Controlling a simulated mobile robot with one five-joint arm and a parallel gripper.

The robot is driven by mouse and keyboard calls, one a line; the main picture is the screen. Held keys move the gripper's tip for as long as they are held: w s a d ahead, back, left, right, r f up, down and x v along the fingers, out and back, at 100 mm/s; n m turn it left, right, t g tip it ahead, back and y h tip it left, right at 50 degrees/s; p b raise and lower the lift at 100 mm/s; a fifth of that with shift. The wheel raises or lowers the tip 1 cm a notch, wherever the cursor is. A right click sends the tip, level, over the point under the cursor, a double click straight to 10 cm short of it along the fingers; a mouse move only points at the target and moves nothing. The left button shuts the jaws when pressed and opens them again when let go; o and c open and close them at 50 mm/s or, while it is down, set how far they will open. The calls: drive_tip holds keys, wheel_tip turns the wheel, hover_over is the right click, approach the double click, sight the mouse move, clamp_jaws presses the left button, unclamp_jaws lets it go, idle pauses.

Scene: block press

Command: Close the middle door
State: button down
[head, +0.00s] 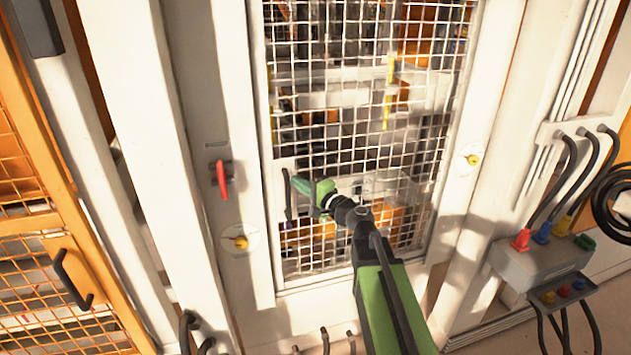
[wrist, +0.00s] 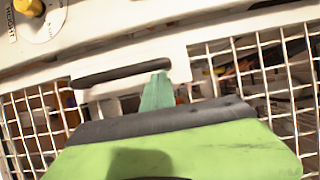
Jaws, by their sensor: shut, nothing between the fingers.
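The middle door (head: 277,232) is a white frame filled with wire mesh, ahead of me in the head view. Its left edge lies close to the white post; I cannot tell whether it is fully shut. A black bar handle (head: 287,195) stands upright on its left side. The handle also shows in the wrist view (wrist: 112,75), lying across the picture. My green gripper (head: 301,187) is shut and empty, just right of the handle. In the wrist view the fingertips (wrist: 158,80) come up to the handle's end; I cannot tell whether they touch it.
A red lever (head: 222,179) and a yellow knob (head: 240,241) sit on the left post. Another yellow knob (head: 472,159) is on the right post. An orange mesh door (head: 35,255) stands at left. A grey box (head: 530,262) with coloured plugs and cables is at right.

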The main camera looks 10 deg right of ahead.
drive_tip(key=shift+s+a, duration=0.1)
drive_tip(key=shift+a, duration=0.35)
drive_tip(key=shift+a, duration=0.1)
